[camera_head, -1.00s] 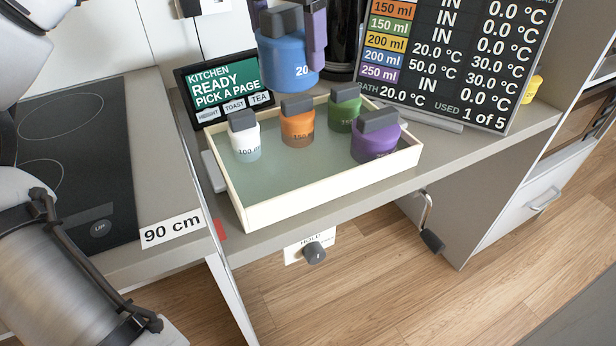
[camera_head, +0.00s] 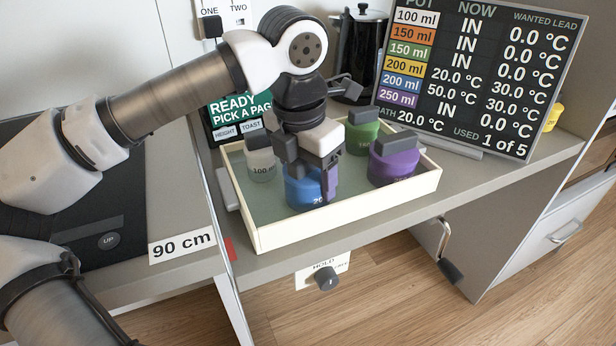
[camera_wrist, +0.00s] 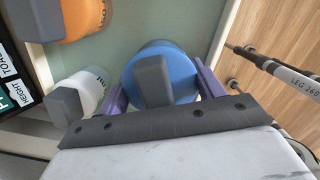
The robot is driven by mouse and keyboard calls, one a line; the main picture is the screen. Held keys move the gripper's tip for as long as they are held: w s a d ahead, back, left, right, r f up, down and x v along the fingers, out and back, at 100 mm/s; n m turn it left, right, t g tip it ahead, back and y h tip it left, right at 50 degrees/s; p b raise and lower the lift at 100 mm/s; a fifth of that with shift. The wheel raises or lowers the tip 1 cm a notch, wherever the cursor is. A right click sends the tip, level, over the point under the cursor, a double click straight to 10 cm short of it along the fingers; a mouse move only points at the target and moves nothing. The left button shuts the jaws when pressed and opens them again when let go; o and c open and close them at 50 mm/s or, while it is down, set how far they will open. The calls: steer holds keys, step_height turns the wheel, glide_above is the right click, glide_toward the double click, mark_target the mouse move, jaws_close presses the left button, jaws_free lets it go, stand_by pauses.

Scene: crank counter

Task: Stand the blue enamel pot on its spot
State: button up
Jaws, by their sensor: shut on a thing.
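The blue pot (camera_head: 301,190) with a grey lid block is upright at the front of the shallow cream tray (camera_head: 345,215). My gripper (camera_head: 312,178) is shut on it from above, its purple fingers on either side. In the wrist view the blue pot (camera_wrist: 178,70) sits between the fingers of my gripper (camera_wrist: 163,92). The pot's base is hidden by the tray's front wall, so I cannot tell whether it touches the floor. No marked spot shows beneath it.
In the tray are a white pot (camera_head: 261,162), a green pot (camera_head: 362,135), a purple pot (camera_head: 393,162) and, in the wrist view, an orange pot (camera_wrist: 82,18). A display board (camera_head: 480,70) stands behind. A HOLD knob (camera_head: 327,279) is below the counter's front.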

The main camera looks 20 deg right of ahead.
steer(key=shift+f, duration=0.45)
steer(key=shift+f, duration=0.2)
steer(key=o, duration=1)
steer(key=shift+r, duration=0.15)
steer(key=r, duration=0.4)
steer(key=a+r, duration=0.1)
steer(key=r, duration=0.3)
steer(key=r+p, duration=0.1)
steer(key=r, duration=0.3)
steer(key=shift+s+a, duration=0.2)
steer(key=shift+s, duration=0.1)
